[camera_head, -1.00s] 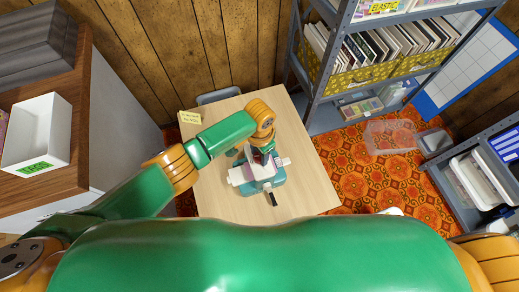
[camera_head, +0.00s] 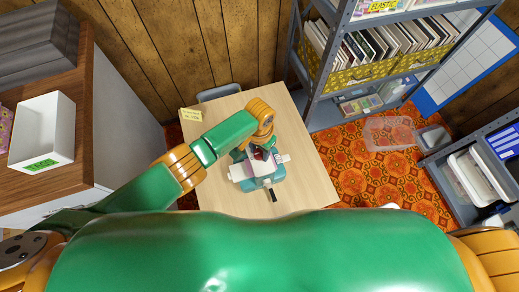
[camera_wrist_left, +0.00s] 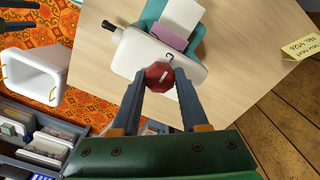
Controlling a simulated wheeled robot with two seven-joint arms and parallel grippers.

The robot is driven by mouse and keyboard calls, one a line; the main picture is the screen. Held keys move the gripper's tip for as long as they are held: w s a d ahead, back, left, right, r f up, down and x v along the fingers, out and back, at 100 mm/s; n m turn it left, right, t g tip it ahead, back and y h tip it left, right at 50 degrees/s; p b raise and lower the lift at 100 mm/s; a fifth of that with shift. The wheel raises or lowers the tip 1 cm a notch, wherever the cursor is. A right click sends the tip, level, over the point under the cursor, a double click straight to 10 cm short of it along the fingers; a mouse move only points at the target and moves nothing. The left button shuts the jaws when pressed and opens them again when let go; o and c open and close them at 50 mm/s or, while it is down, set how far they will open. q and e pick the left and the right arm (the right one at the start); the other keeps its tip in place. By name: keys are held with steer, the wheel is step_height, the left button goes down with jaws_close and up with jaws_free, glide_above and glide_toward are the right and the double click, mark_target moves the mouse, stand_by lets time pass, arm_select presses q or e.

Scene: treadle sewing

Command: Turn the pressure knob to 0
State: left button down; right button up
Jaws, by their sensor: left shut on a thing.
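The small sewing machine (camera_head: 264,182), teal and white, stands on the light wooden table (camera_head: 308,190). The pressure knob (camera_wrist_left: 159,76) is dark red and many-sided, with a short white line on its face. It sits on the white end of the machine, beside a small dark mark (camera_wrist_left: 169,57). My left gripper (camera_wrist_left: 160,78) is shut on the knob, one grey finger on each side.
A yellow note (camera_head: 190,114) lies at the table's far left corner. A chair (camera_head: 218,92) stands behind the table. A brown cabinet with a white bin (camera_head: 42,130) is at the left. Metal shelves (camera_head: 315,85) stand at the right. The table around the machine is mostly clear.

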mark_target(259, 153)
arm_select(q)
steer(key=shift+c, duration=2.1)
jaws_free()
step_height(259, 153, up, 7)
steer(key=p, duration=0.3)
steer(key=shift+r, duration=0.1)
